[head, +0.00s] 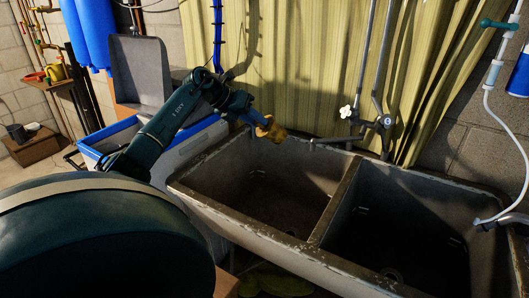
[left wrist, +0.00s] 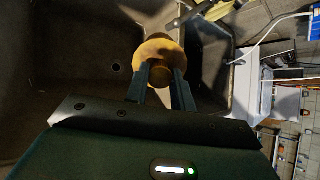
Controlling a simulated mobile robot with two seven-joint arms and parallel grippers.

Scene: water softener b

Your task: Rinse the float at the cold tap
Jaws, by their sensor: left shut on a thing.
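The float, a yellow-orange rounded piece (head: 272,130), is held by my left gripper (head: 257,121) above the back left rim of the double sink (head: 338,200). In the left wrist view the float (left wrist: 158,48) sits between the two finger ends (left wrist: 162,74), with the sink basin behind it. The taps stand at the sink's back: one has a white cross handle (head: 345,112), the other a paler blue-grey handle (head: 387,121). I cannot tell surely which is cold. The float is left of both taps, apart from them. No running water shows. My right gripper is not in view.
A pale tub with a blue rim (head: 127,127) stands left of the sink, beneath my left arm. A grey upright panel (head: 140,72) and blue cylinders (head: 91,32) are behind it. A white hose (head: 510,135) hangs at the right. Both basins look empty.

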